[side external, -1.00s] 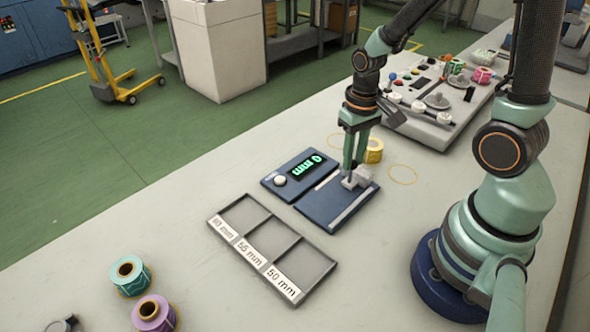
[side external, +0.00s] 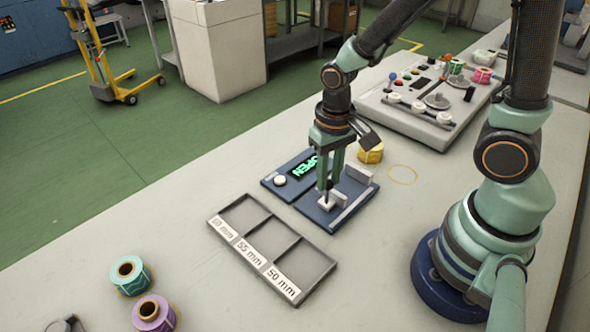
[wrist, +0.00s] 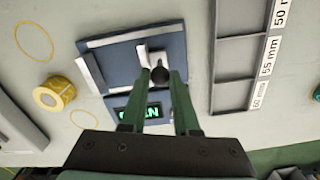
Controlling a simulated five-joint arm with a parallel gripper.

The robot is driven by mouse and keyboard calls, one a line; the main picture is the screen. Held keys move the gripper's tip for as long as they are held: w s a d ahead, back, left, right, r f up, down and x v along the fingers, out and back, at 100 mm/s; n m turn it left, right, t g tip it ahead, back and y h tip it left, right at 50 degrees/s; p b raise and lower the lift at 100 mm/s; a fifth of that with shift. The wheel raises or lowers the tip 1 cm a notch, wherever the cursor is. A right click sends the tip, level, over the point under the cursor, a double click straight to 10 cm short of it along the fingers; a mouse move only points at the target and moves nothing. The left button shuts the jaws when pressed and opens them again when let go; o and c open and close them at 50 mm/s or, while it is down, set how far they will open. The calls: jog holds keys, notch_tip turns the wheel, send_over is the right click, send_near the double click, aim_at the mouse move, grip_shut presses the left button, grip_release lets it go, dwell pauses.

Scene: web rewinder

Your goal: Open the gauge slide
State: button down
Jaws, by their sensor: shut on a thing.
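The blue gauge (side external: 350,210) lies on the bench, and its green display (side external: 307,168) reads OPEN. A fixed grey jaw (side external: 360,175) stands at its right end. The pale slide (side external: 327,203) is at the left part of the plate, apart from the fixed jaw. My gripper (side external: 326,190) points down and is shut on the slide's dark knob. In the wrist view the knob (wrist: 159,75) sits between my two green fingertips, and the display (wrist: 139,112) is partly hidden behind a finger.
A grey tray (side external: 262,228) with three compartments, labelled 50 mm, 55 mm and one other size, lies left of the gauge. A yellow roll (side external: 370,153) stands behind the gauge. Teal (side external: 131,274) and purple (side external: 153,313) rolls stand at front left. A control panel (side external: 425,110) lies at the back.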

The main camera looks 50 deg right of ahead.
jog(key=shift+a+r, duration=0.1)
jog(key=shift+a, duration=0.2)
jog(key=c, duration=0.6)
grip_release()
jog(key=shift+c, duration=0.2)
notch_tip(320, 180, up, 12)
jog(key=d+r+n+t, duration=0.3)
jog(key=d+r+t, duration=0.1)
jog(key=r+t, duration=0.1)
jog(key=shift+s+d+r+t, duration=0.2)
jog(key=shift+r+t, duration=0.1)
